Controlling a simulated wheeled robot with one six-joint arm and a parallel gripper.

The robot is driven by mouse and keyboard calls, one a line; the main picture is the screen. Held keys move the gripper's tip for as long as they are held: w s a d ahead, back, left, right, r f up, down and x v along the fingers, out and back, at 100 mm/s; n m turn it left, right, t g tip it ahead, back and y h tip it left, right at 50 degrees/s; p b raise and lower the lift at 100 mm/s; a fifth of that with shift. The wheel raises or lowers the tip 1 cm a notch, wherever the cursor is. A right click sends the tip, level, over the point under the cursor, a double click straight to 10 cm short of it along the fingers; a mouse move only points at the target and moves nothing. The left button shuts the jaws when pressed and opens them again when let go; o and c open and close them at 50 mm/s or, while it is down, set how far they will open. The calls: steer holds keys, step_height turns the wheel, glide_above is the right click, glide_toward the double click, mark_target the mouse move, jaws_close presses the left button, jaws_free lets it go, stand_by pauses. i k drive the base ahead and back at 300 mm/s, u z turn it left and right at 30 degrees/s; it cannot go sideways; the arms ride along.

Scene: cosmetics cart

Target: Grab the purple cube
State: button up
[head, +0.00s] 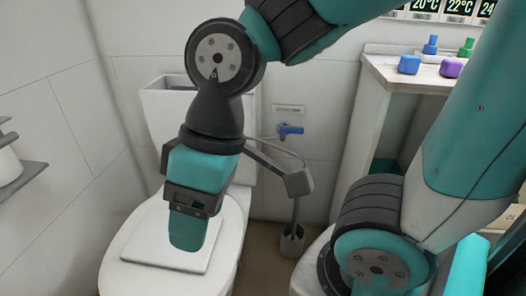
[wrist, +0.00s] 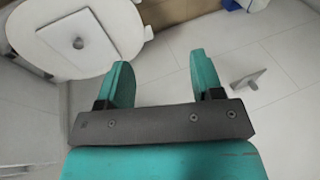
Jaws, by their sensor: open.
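The purple cube (head: 451,67) sits on the top of the white cart (head: 385,70) at the upper right of the head view, with rounded edges. A blue cube (head: 409,65) lies just left of it. My gripper (head: 188,240) hangs over the white toilet at the left, well away from the purple cube. In the wrist view my gripper (wrist: 163,80) has its two teal fingers spread apart with nothing between them. The purple cube does not show clearly in the wrist view.
A blue bottle (head: 430,45) and a green bottle (head: 466,47) stand behind the cubes. The toilet (head: 120,262) carries a flat square panel (head: 150,238). A toilet brush holder (head: 292,241) stands on the floor. A blue valve (head: 290,130) is on the wall.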

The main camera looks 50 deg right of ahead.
mark_target(450, 68)
steer(key=z, duration=1.1)
steer(key=i, duration=0.35)
steer(key=z, duration=1.3)
